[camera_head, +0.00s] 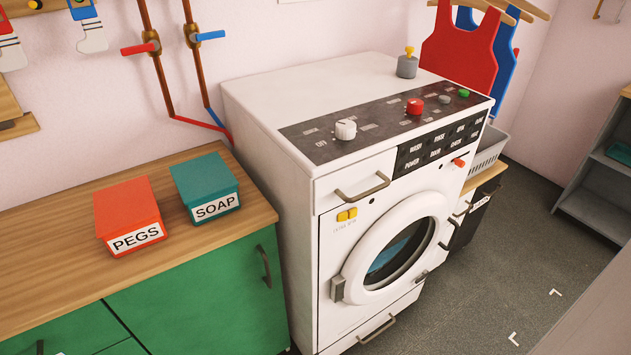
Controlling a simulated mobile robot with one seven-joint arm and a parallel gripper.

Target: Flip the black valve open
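No valve with a black handle shows in the head view. Two brass valves sit on copper pipes on the back wall, left of the washing machine. The left valve has a red lever (137,49) that points left, across its pipe. The right valve has a blue lever (209,35) that points right, across its pipe. My gripper is not in view.
A white washing machine (270,133) with its round door shut stands in the middle. Left of it, a red PEGS box (124,205) and a teal SOAP box (203,180) sit on a wooden counter (50,265). Grey floor (530,225) is clear at right.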

